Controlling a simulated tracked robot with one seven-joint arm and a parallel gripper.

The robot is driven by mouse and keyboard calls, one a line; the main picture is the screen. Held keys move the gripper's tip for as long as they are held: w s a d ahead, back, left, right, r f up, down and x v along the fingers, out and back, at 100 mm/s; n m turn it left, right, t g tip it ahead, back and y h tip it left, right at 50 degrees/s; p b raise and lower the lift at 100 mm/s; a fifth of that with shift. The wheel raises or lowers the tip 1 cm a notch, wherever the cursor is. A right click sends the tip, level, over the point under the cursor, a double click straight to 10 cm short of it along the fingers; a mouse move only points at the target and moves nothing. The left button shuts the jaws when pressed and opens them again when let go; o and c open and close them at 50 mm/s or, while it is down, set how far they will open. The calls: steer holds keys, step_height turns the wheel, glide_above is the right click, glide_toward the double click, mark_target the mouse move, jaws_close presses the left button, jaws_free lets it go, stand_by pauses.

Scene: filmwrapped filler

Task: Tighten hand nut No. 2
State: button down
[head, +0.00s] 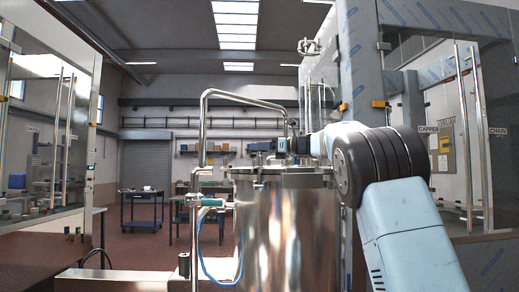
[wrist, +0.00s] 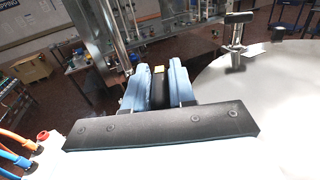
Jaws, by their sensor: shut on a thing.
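The steel tank (head: 285,230) stands upright in the middle of the head view, with clamp fittings around its lid. My gripper (head: 264,147) reaches in from the right, just above the lid's far side. In the wrist view its two light blue fingers (wrist: 157,82) are closed on a dark piece (wrist: 158,92), which seems to be a hand nut. The fingers hide most of it, and no number can be read. Another hand nut with a black crossbar (wrist: 237,18) stands upright on the lid's edge, right of my gripper and apart from it. The pale lid (wrist: 265,95) fills the right side.
A bent steel pipe (head: 245,97) rises beside the tank and arches over it. A valve with a green handle (head: 211,202) and a blue hose (head: 207,265) are at the tank's left. Glass-doored machines flank both sides. A blue cart (head: 141,208) stands far back.

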steer(key=shift+d, duration=0.1)
steer(key=c, duration=1)
jaws_free()
steer(key=v, duration=1.3)
steer(key=shift+d, duration=0.4)
